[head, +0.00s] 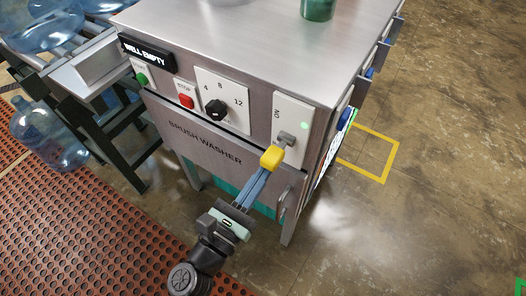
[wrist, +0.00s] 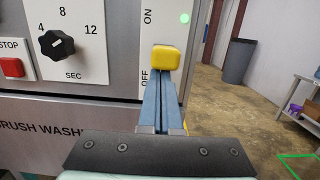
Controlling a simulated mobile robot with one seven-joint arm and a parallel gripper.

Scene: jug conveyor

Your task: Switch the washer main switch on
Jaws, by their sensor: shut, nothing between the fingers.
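The main switch is a white plate (head: 290,120) on the right of the brush washer's front panel, with ON near its top. In the wrist view the plate (wrist: 152,35) shows ON above and OFF below, with the lamp (wrist: 185,18) lit green.
The washer panel also has a timer dial (head: 215,109), a red stop button (head: 186,101), a green button (head: 142,79) and a WELL EMPTY sign (head: 147,53). A conveyor with blue jugs (head: 45,30) stands left. The floor to the right is open.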

